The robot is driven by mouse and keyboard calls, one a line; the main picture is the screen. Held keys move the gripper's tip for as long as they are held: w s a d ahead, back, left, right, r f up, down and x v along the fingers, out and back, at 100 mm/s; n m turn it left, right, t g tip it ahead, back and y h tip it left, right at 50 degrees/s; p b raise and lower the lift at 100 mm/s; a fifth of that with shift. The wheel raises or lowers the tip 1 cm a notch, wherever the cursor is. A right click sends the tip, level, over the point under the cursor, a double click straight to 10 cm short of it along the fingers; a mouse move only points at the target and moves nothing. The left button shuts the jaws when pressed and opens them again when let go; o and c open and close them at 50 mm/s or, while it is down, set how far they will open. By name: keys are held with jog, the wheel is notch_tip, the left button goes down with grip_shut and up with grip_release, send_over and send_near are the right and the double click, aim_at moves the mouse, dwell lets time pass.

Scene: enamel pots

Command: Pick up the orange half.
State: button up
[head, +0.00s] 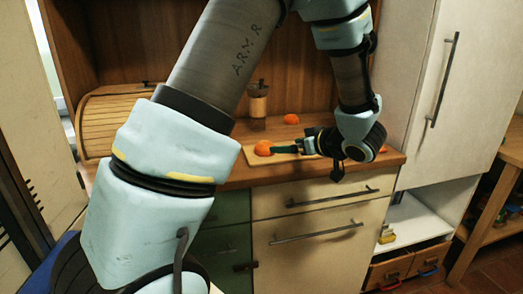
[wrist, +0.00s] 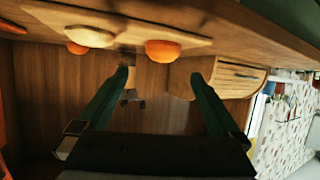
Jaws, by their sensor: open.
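An orange half (head: 263,148) lies on the pale cutting board (head: 252,158) on the counter, its rounded orange side showing. In the wrist view, which looks upside down, a rounded orange piece (wrist: 162,50) sits on the board, centred between the finger lines and beyond the tips. My gripper (head: 276,150) is low over the board, pointing left, with its green tips close to the orange half in the head view. The wrist view shows the fingers (wrist: 161,77) wide apart with nothing between them. Contact with the orange cannot be told.
Another orange piece (head: 291,119) lies farther back; a bit of orange (head: 383,149) shows right of my wrist. A pale-faced piece (wrist: 88,36) is on the board. A grinder (head: 257,100) and a roll-top bread box (head: 112,118) stand behind and left.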

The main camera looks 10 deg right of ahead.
aim_at(268, 144)
jog(key=shift+w+a+f+y, duration=0.1)
jog(key=shift+a+f+y, duration=0.05)
jog(key=shift+a+y, duration=0.15)
jog(key=x, duration=0.3)
jog(key=shift+w+a+f, duration=0.15)
jog(key=shift+w, duration=0.15)
jog(key=shift+p+x, duration=0.7)
jog(key=shift+x, duration=2.5)
jog(key=shift+f, duration=0.15)
jog(key=c, duration=1.2)
